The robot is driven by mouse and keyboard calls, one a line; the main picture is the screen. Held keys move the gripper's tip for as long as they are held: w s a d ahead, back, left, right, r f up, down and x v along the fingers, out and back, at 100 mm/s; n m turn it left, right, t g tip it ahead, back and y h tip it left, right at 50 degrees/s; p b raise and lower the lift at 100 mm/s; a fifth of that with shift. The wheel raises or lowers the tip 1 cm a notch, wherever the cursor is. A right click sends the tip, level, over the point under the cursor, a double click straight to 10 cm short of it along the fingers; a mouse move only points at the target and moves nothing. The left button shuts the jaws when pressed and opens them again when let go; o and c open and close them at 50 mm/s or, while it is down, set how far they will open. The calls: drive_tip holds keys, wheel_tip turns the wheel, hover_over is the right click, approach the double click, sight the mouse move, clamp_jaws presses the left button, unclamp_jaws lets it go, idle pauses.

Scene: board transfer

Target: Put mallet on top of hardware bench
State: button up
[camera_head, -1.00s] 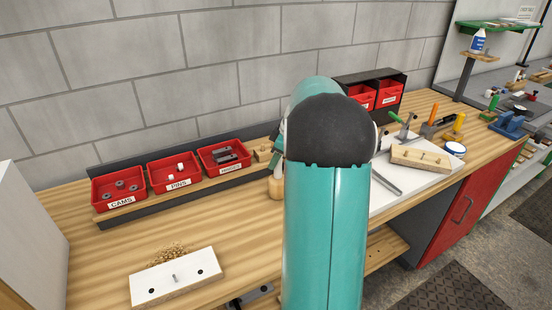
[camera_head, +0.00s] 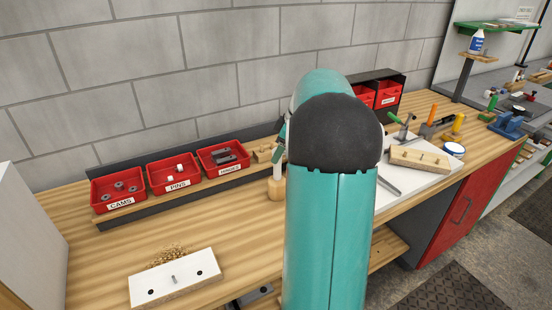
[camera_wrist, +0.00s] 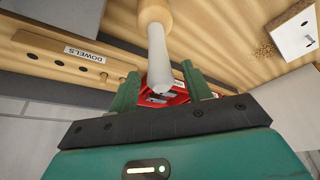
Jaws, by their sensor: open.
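The mallet stands on the wooden bench (camera_head: 110,240), head down and handle up. Its pale wooden head (camera_head: 276,188) shows just left of my arm in the head view. In the wrist view its wooden head (camera_wrist: 155,12) is at the top, and its grey handle (camera_wrist: 158,55) points toward my gripper (camera_wrist: 162,76). The jaws are open, with green fingers on either side of the handle's end; a gap shows beside the handle. In the head view my arm hides most of the gripper.
Red bins labelled cams (camera_head: 119,190) and pins (camera_head: 174,172), and another red bin (camera_head: 224,158), stand along the back. A white-topped block (camera_head: 175,277) lies at the front left. A white board (camera_head: 400,180) with a wooden block (camera_head: 420,160) lies to the right. Bare bench lies between.

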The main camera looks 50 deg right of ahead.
drive_tip(key=v, duration=0.8)
drive_tip(key=w+a+r+m, duration=0.1)
drive_tip(key=a+r, duration=0.2)
drive_tip(key=a, duration=1.1)
drive_tip(key=s+a+f+m, duration=0.1)
drive_tip(key=s+a+f, duration=0.1)
drive_tip(key=s+a, duration=0.3)
drive_tip(key=s+a+f+m+t+h, duration=0.1)
drive_tip(key=s+a, duration=0.3)
drive_tip(key=a, duration=0.8)
drive_tip(key=s+a+f+m+h, duration=0.1)
drive_tip(key=s+a+f+m, duration=0.1)
drive_tip(key=s+a, duration=0.3)
drive_tip(key=a+f, duration=0.1)
drive_tip(key=a, duration=0.3)
drive_tip(key=shift+s+a+f+m+t, duration=0.25)
drive_tip(key=shift+s+m+t, duration=0.05)
